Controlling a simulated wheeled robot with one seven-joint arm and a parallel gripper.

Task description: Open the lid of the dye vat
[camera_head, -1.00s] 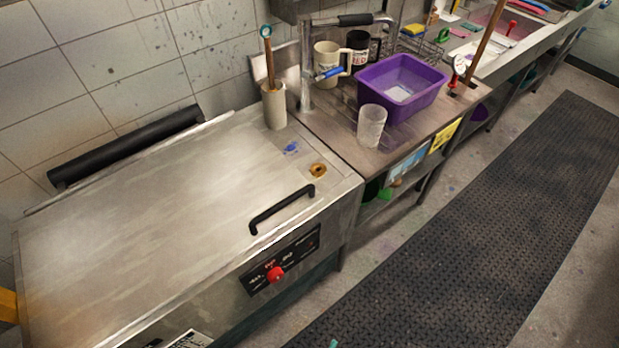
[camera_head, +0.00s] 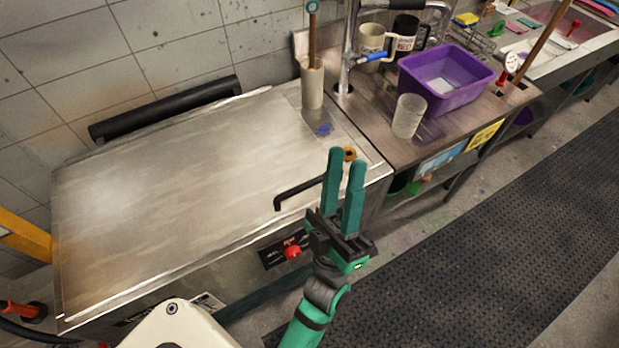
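The dye vat's lid (camera_head: 175,165) is a flat, stained steel panel, lying shut on the vat. Its black bar handle (camera_head: 297,190) sits near the front right edge, and its right end is hidden behind my gripper. My gripper (camera_head: 345,170) has two green fingers pointing up in the picture, with a narrow gap between them. It is open and empty, overlapping the lid's front right corner and the handle's right end in view. I cannot tell whether it touches the handle. A red knob (camera_head: 292,252) is on the vat's front panel, below the handle.
A beige cup holding a stick (camera_head: 312,85), a blue stain and a brass ring (camera_head: 349,154) are near the lid's right end. A clear cup (camera_head: 408,116) and a purple basin (camera_head: 446,80) stand on the counter to the right. The floor mat (camera_head: 480,230) is clear.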

